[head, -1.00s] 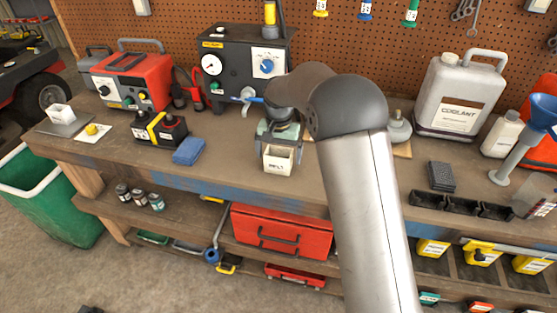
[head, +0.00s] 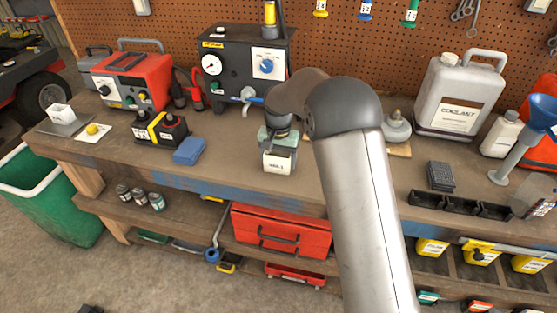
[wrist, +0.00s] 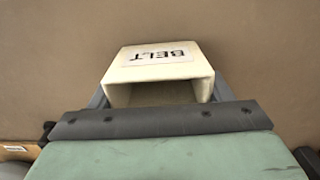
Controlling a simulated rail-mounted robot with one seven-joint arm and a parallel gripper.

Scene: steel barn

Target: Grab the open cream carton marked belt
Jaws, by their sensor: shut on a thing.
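The cream carton marked BELT (head: 277,163) is at the front middle of the workbench in the head view. In the wrist view the carton (wrist: 160,67) shows its label upside down and its open side facing me. My gripper (head: 279,147) is over the carton, with its grey fingers on either side of it, and is shut on it. My forearm and wrist hide part of the bench behind. I cannot tell whether the carton touches the bench top.
A blue cloth or sponge (head: 189,151) lies left of the carton, beside a black and yellow battery (head: 160,131). A black pump box (head: 243,70) stands behind. A coolant jug (head: 459,95) and a black tray (head: 460,205) are at right. Bare bench top surrounds the carton.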

